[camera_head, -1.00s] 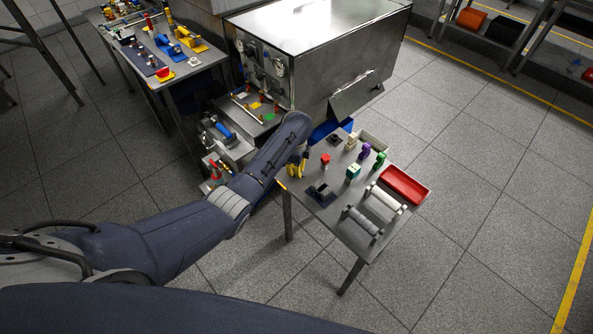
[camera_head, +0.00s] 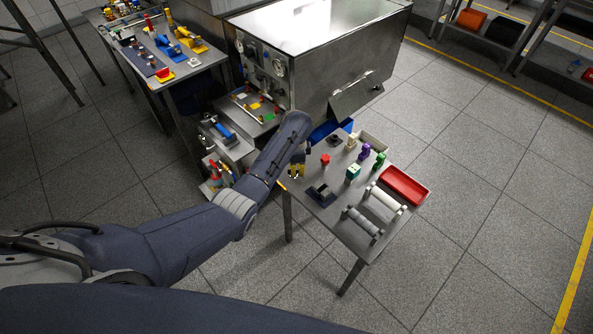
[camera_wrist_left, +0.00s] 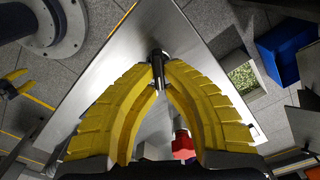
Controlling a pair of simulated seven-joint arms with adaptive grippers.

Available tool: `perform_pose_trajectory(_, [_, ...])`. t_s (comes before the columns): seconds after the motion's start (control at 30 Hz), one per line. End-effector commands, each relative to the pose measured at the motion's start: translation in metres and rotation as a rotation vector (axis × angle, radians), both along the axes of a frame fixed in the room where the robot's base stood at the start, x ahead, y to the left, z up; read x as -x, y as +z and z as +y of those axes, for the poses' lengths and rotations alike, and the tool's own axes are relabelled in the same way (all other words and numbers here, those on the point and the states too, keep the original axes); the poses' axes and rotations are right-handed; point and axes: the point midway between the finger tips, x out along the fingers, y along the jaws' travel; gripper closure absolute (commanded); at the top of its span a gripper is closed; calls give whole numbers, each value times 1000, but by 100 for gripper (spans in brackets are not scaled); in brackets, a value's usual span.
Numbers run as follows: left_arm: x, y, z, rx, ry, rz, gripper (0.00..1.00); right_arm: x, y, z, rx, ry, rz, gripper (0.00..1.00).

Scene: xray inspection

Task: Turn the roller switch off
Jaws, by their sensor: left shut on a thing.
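My left gripper (camera_head: 296,171) is at the near left corner of the small metal table (camera_head: 327,214), pointing down. In the left wrist view its yellow fingers (camera_wrist_left: 158,84) come together at the tips around a dark, metal-tipped stub (camera_wrist_left: 156,58), which I take to be the roller switch's lever. The fingers hide much of the stub, and its on or off position cannot be told. A yellow forked shape (camera_wrist_left: 13,84) at the left edge of the wrist view may be my right gripper; its opening is unclear.
A red block (camera_head: 325,159), a green-and-white block (camera_head: 352,173), pale rollers (camera_head: 384,201) and a red tray (camera_head: 404,186) are on the table. A large steel machine (camera_head: 318,60) stands behind. Floor is free to the right.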

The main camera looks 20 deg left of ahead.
Motion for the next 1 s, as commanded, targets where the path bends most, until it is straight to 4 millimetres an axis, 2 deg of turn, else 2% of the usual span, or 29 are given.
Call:
perform_pose_trajectory(0.5, [-4,-1,1,3,447,3,100,0,0,-1,1,0,0,56])
perform_pose_trajectory(1.0, [-5,-1,4,1,645,2,100,0,0,-1,1,0,0,56])
